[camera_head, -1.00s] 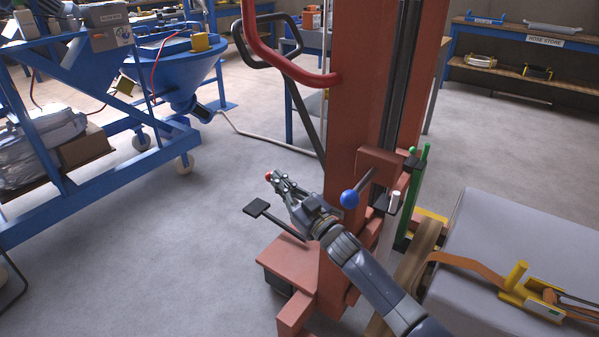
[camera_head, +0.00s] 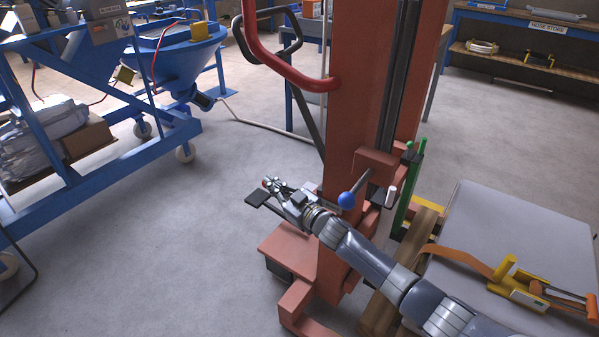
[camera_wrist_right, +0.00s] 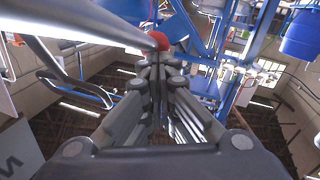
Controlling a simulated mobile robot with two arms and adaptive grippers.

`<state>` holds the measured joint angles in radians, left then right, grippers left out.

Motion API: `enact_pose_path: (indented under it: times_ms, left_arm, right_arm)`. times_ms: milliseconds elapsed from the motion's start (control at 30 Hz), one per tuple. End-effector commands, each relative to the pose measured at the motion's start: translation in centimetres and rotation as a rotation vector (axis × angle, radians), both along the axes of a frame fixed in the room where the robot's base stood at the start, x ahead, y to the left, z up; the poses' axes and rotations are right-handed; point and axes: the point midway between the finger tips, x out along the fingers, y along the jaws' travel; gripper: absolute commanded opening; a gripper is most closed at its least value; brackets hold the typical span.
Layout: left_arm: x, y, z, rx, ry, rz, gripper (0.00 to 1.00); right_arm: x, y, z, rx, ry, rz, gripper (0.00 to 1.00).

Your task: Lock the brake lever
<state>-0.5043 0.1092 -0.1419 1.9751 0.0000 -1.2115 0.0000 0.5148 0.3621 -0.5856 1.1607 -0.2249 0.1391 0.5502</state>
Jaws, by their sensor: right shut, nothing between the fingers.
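A blue ball knob (camera_head: 347,200) is on a rod at the mast. No label tells which one is the brake lever. My left gripper is out of view.
A red curved bar (camera_head: 285,70) and a dark handle loop (camera_head: 262,45) rise beside the mast. A blue frame with a hopper (camera_head: 175,60) stands left. A strapped grey load (camera_head: 520,235) lies right. Floor is clear to the left of the mast base.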

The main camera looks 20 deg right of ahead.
Motion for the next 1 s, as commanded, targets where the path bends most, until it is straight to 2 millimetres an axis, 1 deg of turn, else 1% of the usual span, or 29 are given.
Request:
enact_pose_path:
  times_ms: [133, 300, 367, 500, 733, 900, 1000]
  left_arm:
    - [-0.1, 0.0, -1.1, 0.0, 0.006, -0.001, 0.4]
    - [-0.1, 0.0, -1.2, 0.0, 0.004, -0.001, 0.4]
    - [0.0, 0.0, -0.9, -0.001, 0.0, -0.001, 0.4]
    - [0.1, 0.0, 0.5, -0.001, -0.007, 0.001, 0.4]
    - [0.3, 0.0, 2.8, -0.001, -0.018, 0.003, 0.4]
    - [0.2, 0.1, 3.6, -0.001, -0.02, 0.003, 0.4]
    - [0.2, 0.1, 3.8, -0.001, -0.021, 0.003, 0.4]
  right_arm:
    - [0.3, 0.3, -0.8, -0.025, 0.034, 0.0, 0.0]
    - [0.7, 0.6, -1.9, -0.022, 0.032, 0.0, 0.0]
    - [0.8, 0.7, -2.3, -0.02, 0.031, 0.001, 0.0]
    - [1.1, 0.9, -3.1, -0.021, 0.028, 0.001, 0.0]
    - [1.3, 1.2, -3.8, -0.018, 0.025, 0.002, 0.0]
    - [1.4, 1.3, -3.9, -0.017, 0.022, 0.003, 0.0]
    - [1.4, 1.2, -4.1, -0.019, 0.024, 0.002, 0.0]
